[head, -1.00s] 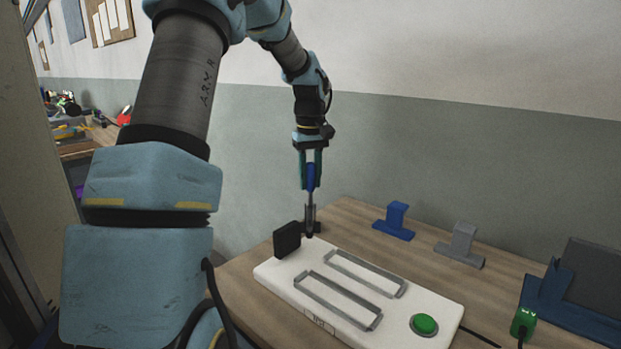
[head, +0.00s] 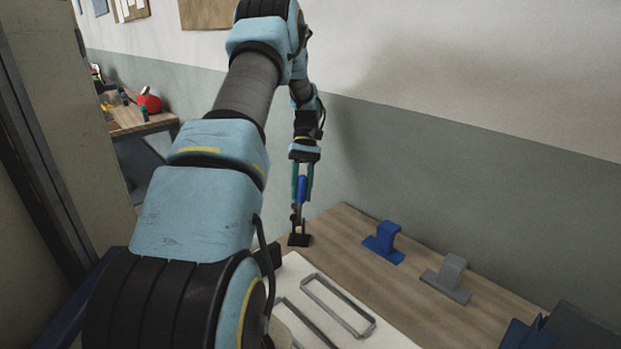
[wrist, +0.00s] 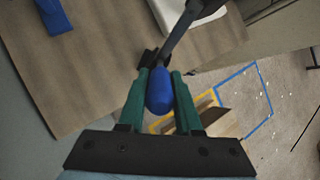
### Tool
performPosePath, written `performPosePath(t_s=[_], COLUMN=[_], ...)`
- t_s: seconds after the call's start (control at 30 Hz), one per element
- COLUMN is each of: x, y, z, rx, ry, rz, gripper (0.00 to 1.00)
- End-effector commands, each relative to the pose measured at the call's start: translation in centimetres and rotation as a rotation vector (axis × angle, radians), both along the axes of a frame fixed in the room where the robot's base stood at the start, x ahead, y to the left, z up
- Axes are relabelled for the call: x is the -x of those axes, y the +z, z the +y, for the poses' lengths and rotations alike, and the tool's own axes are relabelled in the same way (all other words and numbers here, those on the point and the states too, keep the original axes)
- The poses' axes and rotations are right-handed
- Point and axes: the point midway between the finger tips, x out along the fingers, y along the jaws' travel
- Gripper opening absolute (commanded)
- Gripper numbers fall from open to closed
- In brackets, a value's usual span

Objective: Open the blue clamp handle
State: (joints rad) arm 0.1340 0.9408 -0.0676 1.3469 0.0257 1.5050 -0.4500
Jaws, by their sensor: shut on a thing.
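The blue clamp handle (head: 302,188) is between the green fingers of my gripper (head: 303,194). It stands close to upright above the clamp's dark base (head: 299,240), at the far left corner of the table. In the wrist view the rounded blue grip (wrist: 160,93) sits between both fingers of my gripper (wrist: 160,84), which are shut on it. A grey metal lever (wrist: 179,30) runs from the grip toward the top of that view. The clamp's joint is small and partly hidden.
A white fixture board (head: 300,268) with grey rectangular frames (head: 338,305) lies in front of the clamp. A blue bracket (head: 383,243) and a grey bracket (head: 447,278) stand to the right on the wooden table (head: 345,232). A wall rises behind.

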Motion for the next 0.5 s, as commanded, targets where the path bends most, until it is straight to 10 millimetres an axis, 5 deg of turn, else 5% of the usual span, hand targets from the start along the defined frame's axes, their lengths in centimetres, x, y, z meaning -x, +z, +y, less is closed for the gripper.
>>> performPosePath(t_s=[0.5], x=[-1.2], y=[-1.1], z=[-0.2], rx=[-0.027], ry=[-0.001], rz=[0.176], gripper=[0.00])
